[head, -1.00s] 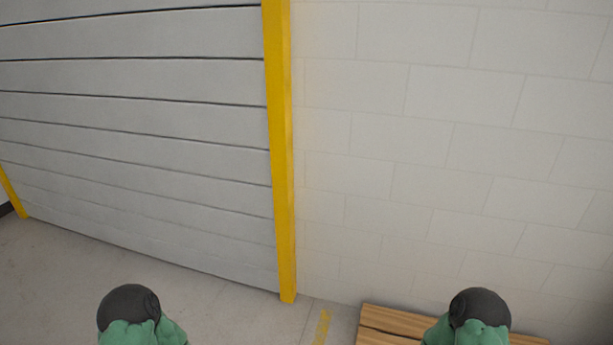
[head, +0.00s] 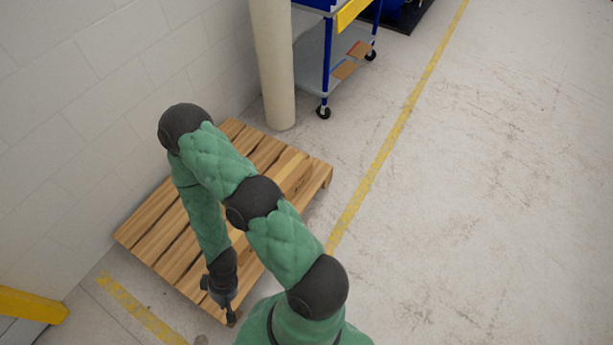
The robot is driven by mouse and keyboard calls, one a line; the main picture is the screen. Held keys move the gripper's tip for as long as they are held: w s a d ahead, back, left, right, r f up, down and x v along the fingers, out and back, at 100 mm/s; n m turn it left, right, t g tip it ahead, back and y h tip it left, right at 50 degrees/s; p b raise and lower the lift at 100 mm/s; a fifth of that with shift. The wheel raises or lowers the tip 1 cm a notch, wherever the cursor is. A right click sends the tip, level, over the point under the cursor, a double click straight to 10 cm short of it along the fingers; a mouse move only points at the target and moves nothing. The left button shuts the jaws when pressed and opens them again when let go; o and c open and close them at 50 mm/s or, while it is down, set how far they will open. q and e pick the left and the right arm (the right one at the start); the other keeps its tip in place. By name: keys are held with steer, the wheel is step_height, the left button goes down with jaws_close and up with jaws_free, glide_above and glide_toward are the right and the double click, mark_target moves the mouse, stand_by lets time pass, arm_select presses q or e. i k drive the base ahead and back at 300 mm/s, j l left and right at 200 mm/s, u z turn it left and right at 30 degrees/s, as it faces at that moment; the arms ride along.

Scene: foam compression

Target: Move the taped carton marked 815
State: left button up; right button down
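I can make out no carton marked 815 in the head view. My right arm crosses the wooden pallet (head: 160,232), and its bent links hide part of the pallet top. My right gripper (head: 229,313) points down over the pallet's near edge, small and dark. Whether its fingers are open or shut does not show, and I see nothing held in it. A lighter tan strip (head: 293,172) shows on the pallet behind the arm; I cannot tell whether it is a board or part of a box. My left gripper is out of view.
A cream pillar (head: 273,65) stands at the pallet's far corner. Beside it is a blue wheeled cart (head: 327,65) with flat brown pieces (head: 345,69) on its lower shelf. A block wall runs along the left. Open concrete floor lies right of a yellow line (head: 385,150).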

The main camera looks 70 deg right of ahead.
mark_target(291, 171)
steer(key=z, duration=2.05)
steer(key=u, duration=0.85)
steer(key=i+l+u, duration=0.15)
steer(key=l+u, duration=1.2)
steer(key=l, duration=0.15)
steer(key=k+l+u, duration=0.15)
steer(key=l+u, duration=0.3)
steer(key=k+l, duration=0.1)
steer(key=l, duration=0.25)
steer(key=k+l, duration=0.15)
steer(key=l, duration=0.25)
steer(key=k+l+u, duration=0.1)
steer(key=l, duration=0.25)
steer(key=k+l, duration=0.15)
steer(key=l, duration=0.2)
steer(key=k+l+u, duration=0.1)
steer(key=l, duration=0.25)
steer(key=k+l, duration=0.15)
steer(key=l, duration=0.2)
